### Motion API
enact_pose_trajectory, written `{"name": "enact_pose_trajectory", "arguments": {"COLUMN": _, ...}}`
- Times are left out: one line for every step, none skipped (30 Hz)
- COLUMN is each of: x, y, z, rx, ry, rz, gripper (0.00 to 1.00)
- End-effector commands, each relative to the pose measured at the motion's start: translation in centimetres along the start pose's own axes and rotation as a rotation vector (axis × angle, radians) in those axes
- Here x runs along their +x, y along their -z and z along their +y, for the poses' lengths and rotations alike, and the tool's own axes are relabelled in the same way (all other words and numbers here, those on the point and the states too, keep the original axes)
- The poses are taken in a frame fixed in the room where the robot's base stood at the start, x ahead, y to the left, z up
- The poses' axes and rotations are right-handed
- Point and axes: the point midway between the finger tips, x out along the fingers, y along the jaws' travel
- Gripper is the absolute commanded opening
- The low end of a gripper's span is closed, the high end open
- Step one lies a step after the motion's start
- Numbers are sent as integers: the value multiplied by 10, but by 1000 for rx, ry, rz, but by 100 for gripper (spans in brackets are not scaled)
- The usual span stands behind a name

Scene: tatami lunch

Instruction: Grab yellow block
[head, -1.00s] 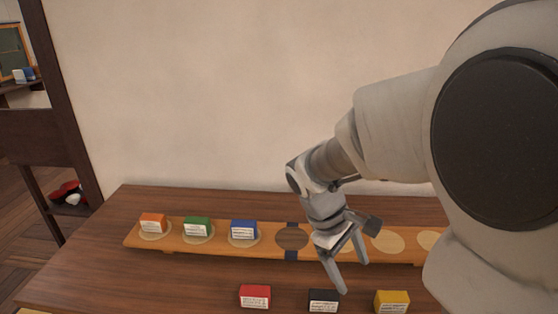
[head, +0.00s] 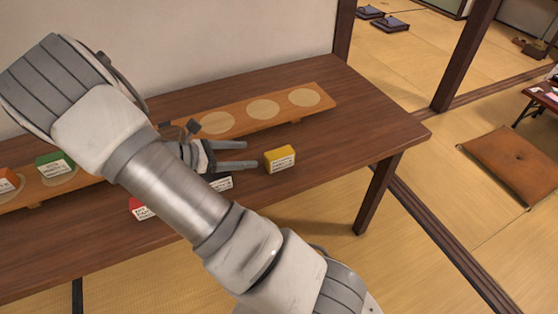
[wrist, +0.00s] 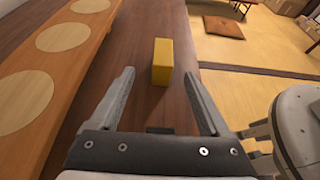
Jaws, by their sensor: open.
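The yellow block (head: 280,158) stands on the dark wooden table, near its front edge, with a white label on the side facing the head camera. My gripper (head: 254,155) is open and empty, its two fingers pointing at the block from the left. In the wrist view the yellow block (wrist: 162,62) stands upright ahead of the fingertips, roughly midway between the lines of the two fingers of my gripper (wrist: 158,75). The fingers do not appear to touch it.
A wooden rack (head: 323,104) with pale round spots runs along the table (head: 375,127) behind the block. A green block (head: 54,163) and an orange block (head: 8,180) sit on it. A red block (head: 140,209) and a partly hidden labelled block (head: 222,184) stand left of the yellow one.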

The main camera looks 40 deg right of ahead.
Motion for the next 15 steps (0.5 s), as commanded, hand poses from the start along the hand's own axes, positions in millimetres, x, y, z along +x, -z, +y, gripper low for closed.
{"name": "enact_pose_trajectory", "arguments": {"x": 14, "y": 2, "z": -1, "rx": 1, "ry": 5, "rz": -1, "gripper": 80}}
{"name": "enact_pose_trajectory", "arguments": {"x": 21, "y": 2, "z": -1, "rx": 0, "ry": 5, "rz": -1, "gripper": 80}}
{"name": "enact_pose_trajectory", "arguments": {"x": 30, "y": 2, "z": -1, "rx": 0, "ry": 5, "rz": -1, "gripper": 80}}
{"name": "enact_pose_trajectory", "arguments": {"x": 36, "y": 3, "z": -1, "rx": 0, "ry": 5, "rz": 0, "gripper": 80}}
{"name": "enact_pose_trajectory", "arguments": {"x": 43, "y": 2, "z": -1, "rx": 0, "ry": 4, "rz": 0, "gripper": 80}}
{"name": "enact_pose_trajectory", "arguments": {"x": 52, "y": 2, "z": -2, "rx": 1, "ry": 5, "rz": 0, "gripper": 80}}
{"name": "enact_pose_trajectory", "arguments": {"x": 58, "y": 2, "z": -2, "rx": 2, "ry": 5, "rz": 0, "gripper": 80}}
{"name": "enact_pose_trajectory", "arguments": {"x": 64, "y": 2, "z": -1, "rx": 1, "ry": 4, "rz": 0, "gripper": 80}}
{"name": "enact_pose_trajectory", "arguments": {"x": 71, "y": 2, "z": -1, "rx": 2, "ry": 4, "rz": 1, "gripper": 80}}
{"name": "enact_pose_trajectory", "arguments": {"x": 76, "y": 2, "z": -2, "rx": 3, "ry": 5, "rz": 1, "gripper": 80}}
{"name": "enact_pose_trajectory", "arguments": {"x": 81, "y": 2, "z": -1, "rx": 3, "ry": 4, "rz": 1, "gripper": 80}}
{"name": "enact_pose_trajectory", "arguments": {"x": 86, "y": 2, "z": -1, "rx": 2, "ry": 3, "rz": 1, "gripper": 80}}
{"name": "enact_pose_trajectory", "arguments": {"x": 89, "y": 2, "z": -1, "rx": 1, "ry": 3, "rz": 1, "gripper": 80}}
{"name": "enact_pose_trajectory", "arguments": {"x": 91, "y": 2, "z": -1, "rx": 1, "ry": 3, "rz": 2, "gripper": 80}}
{"name": "enact_pose_trajectory", "arguments": {"x": 94, "y": 1, "z": -1, "rx": 1, "ry": 2, "rz": 3, "gripper": 80}}
